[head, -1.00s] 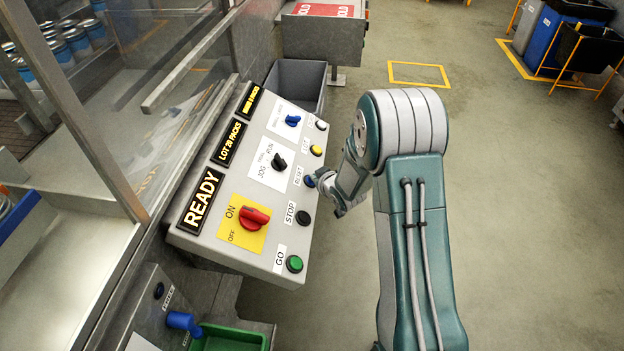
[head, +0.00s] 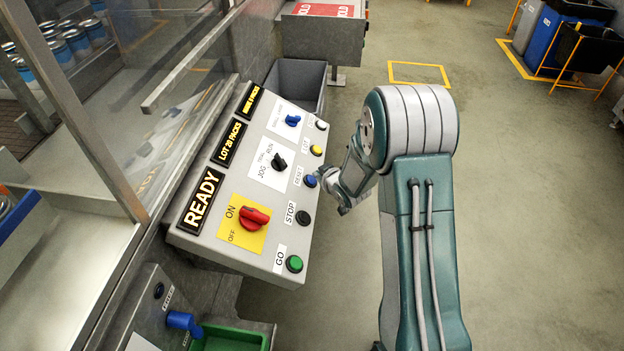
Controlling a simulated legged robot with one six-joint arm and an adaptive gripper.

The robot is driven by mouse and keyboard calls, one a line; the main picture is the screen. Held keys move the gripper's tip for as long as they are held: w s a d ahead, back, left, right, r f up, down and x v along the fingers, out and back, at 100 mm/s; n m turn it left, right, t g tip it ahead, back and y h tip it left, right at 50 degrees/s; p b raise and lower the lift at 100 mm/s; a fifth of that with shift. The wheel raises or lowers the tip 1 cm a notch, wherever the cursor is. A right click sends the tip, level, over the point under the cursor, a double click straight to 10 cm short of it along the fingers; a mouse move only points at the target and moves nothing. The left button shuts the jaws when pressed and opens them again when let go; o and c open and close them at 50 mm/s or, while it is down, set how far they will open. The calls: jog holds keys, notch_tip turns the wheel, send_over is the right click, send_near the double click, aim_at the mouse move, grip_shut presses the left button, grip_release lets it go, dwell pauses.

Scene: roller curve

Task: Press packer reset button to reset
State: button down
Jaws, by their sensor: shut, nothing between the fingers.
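The blue button (head: 310,181) labelled RESET sits on the right edge of the sloped grey control panel (head: 225,246), between the yellow button (head: 317,150) and the black STOP button (head: 303,217). My gripper (head: 322,176) is shut and empty, just to the right of the blue button. The button's face is now largely visible, and the fingertips appear slightly apart from it. The panel's large display (head: 201,201) reads READY.
The panel also carries a red ON/OFF knob (head: 254,217), a black JOG/RUN knob (head: 279,162), a blue knob (head: 293,120) and a green GO button (head: 294,263). A clear guard (head: 150,130) stands left.

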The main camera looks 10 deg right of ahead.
jog(key=shift+s+d+r, duration=0.15)
jog(key=shift+d+r, duration=0.25)
jog(key=shift+r, duration=0.3)
jog(key=shift+s+d+r, duration=0.1)
jog(key=shift+d+r, duration=0.3)
jog(key=shift+r, duration=0.35)
jog(key=shift+s+d+r, duration=0.15)
jog(key=shift+d+r, duration=0.25)
jog(key=shift+r, duration=0.3)
jog(key=s+d+r+m+g+h, duration=0.1)
jog(key=s+r+m+h, duration=0.1)
jog(key=s+r, duration=0.5)
jog(key=s+d+r+m+g+h, duration=0.15)
jog(key=s+r, duration=0.25)
jog(key=r, duration=0.5)
jog(key=s+a+r+m+g, duration=0.1)
jog(key=s+a+r, duration=0.1)
jog(key=s, duration=1)
jog(key=s+a+r+g, duration=0.1)
jog(key=s+r+g, duration=0.1)
jog(key=s, duration=1)
jog(key=shift+s+a+r+m, duration=0.35)
jog(key=shift+a+r, duration=0.05)
jog(key=shift+r, duration=0.15)
